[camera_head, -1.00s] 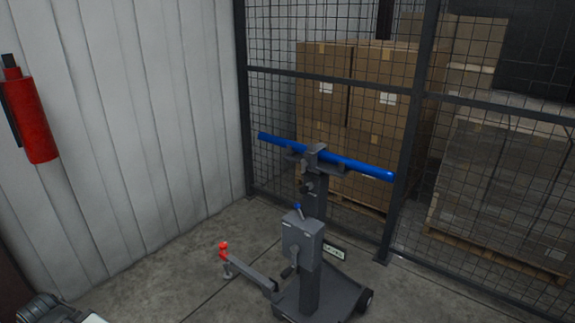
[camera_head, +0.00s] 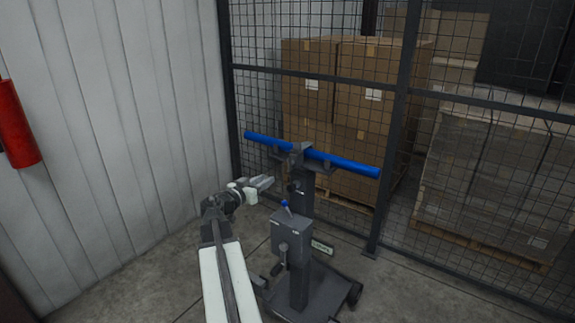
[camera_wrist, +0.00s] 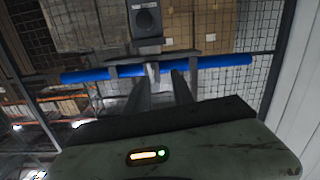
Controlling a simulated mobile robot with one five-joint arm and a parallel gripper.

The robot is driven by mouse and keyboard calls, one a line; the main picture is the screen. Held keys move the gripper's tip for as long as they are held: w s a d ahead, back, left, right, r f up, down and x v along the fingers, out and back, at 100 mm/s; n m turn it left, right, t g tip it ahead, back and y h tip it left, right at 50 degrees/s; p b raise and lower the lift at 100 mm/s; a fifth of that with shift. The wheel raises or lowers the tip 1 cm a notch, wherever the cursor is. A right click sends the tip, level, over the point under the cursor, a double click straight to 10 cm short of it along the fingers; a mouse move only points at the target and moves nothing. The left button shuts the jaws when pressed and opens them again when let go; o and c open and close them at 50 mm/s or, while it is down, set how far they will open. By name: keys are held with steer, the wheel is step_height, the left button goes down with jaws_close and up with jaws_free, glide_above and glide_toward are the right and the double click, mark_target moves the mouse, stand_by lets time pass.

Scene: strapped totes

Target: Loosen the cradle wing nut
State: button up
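The cradle (camera_head: 300,152) sits on top of a grey lifting stand and carries a long blue pipe (camera_head: 345,167). A dark knob-like part (camera_head: 295,187) shows on the mast below the cradle; I cannot tell for sure that it is the wing nut. In the wrist view, which looks upside down, a round dark part (camera_wrist: 147,19) shows on a grey block beyond the pipe (camera_wrist: 215,72). My gripper (camera_head: 266,182) is left of the mast, below the pipe, apart from the knob. Its two fingers show apart and empty in the wrist view (camera_wrist: 163,85).
The stand's grey box (camera_head: 291,240) with a blue-tipped lever is close to my arm. A mesh fence (camera_head: 395,140) stands behind, with stacked cartons (camera_head: 308,85) beyond. A ribbed wall (camera_head: 120,130) and a red cylinder (camera_head: 15,125) are at left.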

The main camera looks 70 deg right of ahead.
mark_target(288, 165)
steer(key=shift+m+h, duration=0.3)
steer(key=shift+h, duration=0.2)
steer(key=s+d, duration=0.1)
steer(key=d, duration=0.2)
steer(key=s+d+r, duration=0.1)
steer(key=s+d, duration=0.1)
steer(key=d, duration=0.1)
steer(key=s+d+r, duration=0.1)
steer(key=s+d, duration=0.1)
steer(key=d, duration=0.2)
jaws_close()
steer(key=shift+d, duration=0.15)
